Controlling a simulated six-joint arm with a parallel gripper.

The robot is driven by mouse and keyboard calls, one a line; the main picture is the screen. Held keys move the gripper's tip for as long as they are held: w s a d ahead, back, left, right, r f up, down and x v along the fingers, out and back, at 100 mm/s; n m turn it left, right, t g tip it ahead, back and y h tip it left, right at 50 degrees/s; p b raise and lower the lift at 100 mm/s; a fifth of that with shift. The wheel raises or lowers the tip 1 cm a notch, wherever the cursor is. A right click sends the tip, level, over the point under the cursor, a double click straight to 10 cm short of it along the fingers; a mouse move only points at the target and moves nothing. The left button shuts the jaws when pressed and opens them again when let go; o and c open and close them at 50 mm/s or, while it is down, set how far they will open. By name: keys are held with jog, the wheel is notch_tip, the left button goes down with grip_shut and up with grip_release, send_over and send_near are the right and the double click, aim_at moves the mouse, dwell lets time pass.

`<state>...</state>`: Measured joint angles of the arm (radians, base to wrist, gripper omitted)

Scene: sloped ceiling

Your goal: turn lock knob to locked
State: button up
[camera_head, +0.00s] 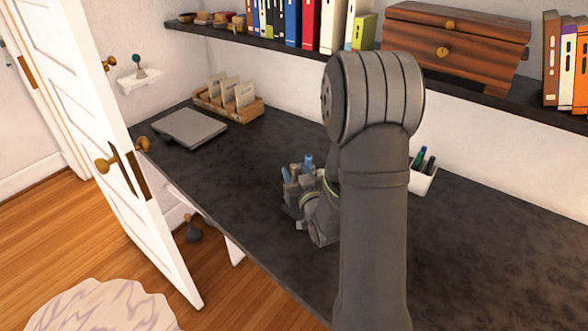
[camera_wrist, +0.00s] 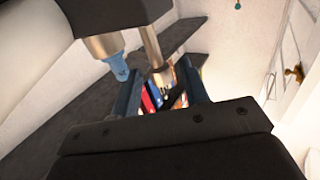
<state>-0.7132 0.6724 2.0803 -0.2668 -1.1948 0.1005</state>
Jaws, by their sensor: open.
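The white door (camera_head: 128,215) stands open at the left in the head view. It carries a brass knob (camera_head: 105,164) on its near face, and another brass knob (camera_head: 143,144) shows past its edge. A smaller brass knob (camera_head: 107,63) shows higher up by the door edge; I cannot tell which knob is the lock knob or how it is turned. In the wrist view a brass fitting (camera_wrist: 295,73) shows on white panelling at the right. My gripper (camera_head: 297,168) is above the dark desk, away from the door. Its fingers (camera_wrist: 160,75) are apart, with nothing held between them.
The dark desk (camera_head: 240,180) holds a closed laptop (camera_head: 190,128), a wooden card rack (camera_head: 240,107) and a white pen cup (camera_head: 424,180). A shelf (camera_head: 275,45) above holds books and a wooden chest (camera_head: 440,55). A small wall shelf (camera_head: 140,80) is behind the door.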

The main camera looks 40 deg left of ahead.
jog(key=shift+x, duration=0.95)
jog(key=shift+c, duration=0.2)
grip_shut()
